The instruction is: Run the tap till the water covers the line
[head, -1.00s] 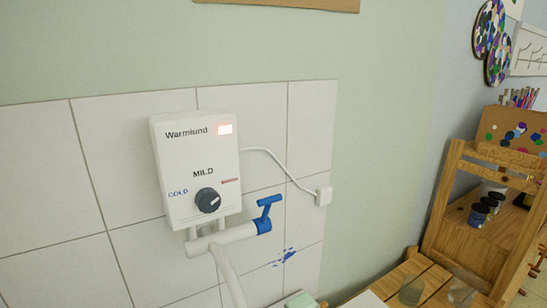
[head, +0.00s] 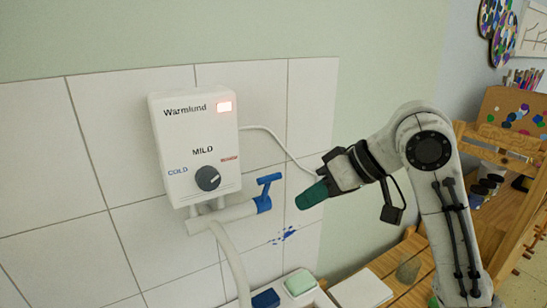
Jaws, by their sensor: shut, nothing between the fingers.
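The tap is a white pipe (head: 225,216) under a white wall heater, with a blue T-shaped handle (head: 267,192) at its right end. A pale spout tube (head: 232,262) bends down from it and leaves the bottom of the picture. Its outlet, any water and the line are out of view. My gripper (head: 311,196), with green fingertips, is shut and empty. In the picture it is a little right of the blue handle, apart from it and pointing left.
The heater (head: 196,140) has a lit red display and a dark dial (head: 207,178). A white cable runs right behind my gripper. Below are a tray with a green soap bar (head: 300,282) and a blue block (head: 265,299). Wooden shelving (head: 515,215) stands at right.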

